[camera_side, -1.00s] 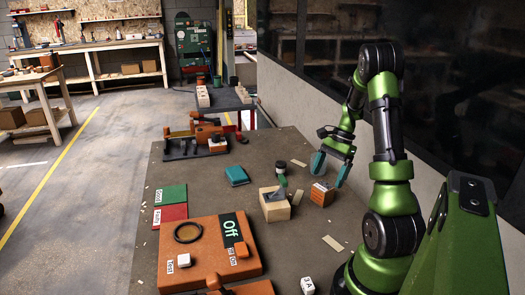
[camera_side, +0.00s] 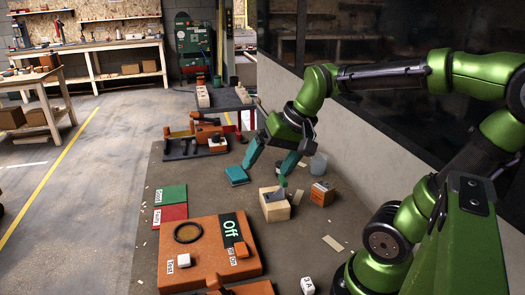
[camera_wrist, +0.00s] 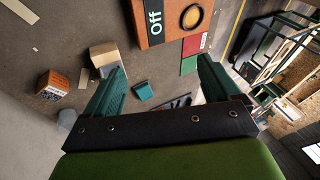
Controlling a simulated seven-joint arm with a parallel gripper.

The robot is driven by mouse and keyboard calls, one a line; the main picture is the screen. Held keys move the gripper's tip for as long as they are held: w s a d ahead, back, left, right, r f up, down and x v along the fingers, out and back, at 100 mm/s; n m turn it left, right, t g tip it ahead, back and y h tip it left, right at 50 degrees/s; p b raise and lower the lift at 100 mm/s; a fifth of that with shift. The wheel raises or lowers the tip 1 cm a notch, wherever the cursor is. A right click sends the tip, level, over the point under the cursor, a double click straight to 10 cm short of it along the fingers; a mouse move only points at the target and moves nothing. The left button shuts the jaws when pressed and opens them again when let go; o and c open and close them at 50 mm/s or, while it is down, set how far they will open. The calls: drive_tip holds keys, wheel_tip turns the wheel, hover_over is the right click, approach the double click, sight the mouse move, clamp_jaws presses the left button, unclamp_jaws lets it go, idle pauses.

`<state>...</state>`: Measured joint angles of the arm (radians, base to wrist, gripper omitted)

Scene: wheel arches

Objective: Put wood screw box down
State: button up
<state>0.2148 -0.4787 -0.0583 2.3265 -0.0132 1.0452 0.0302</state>
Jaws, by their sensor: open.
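An orange box with a pale top and a small label (camera_side: 321,194) rests on the grey-brown table, right of an open wooden box (camera_side: 275,206). I cannot read its label, so I cannot be sure it is the wood screw box. In the wrist view the orange box (camera_wrist: 53,84) is at the left, outside my fingers, and the wooden box (camera_wrist: 103,54) is nearer them. My gripper (camera_side: 266,170) is open and empty above the table, behind and left of the orange box. In the wrist view its teal fingers (camera_wrist: 160,70) stand wide apart.
A teal box (camera_side: 237,176) lies left of my fingers. A grey cylinder (camera_side: 319,162) stands behind the orange box. An orange panel marked "Off" (camera_side: 205,255) fills the front left, with green and red pads (camera_side: 172,195) behind it. A wall borders the right.

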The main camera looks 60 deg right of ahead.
drive_tip(key=s+a+n+t, duration=0.2)
drive_tip(key=s+a+n, duration=0.1)
drive_tip(key=a, duration=0.3)
drive_tip(key=shift+s+a+r+n+y, duration=0.15)
drive_tip(key=shift+a+r+n+y, duration=0.15)
drive_tip(key=shift+n, duration=0.3)
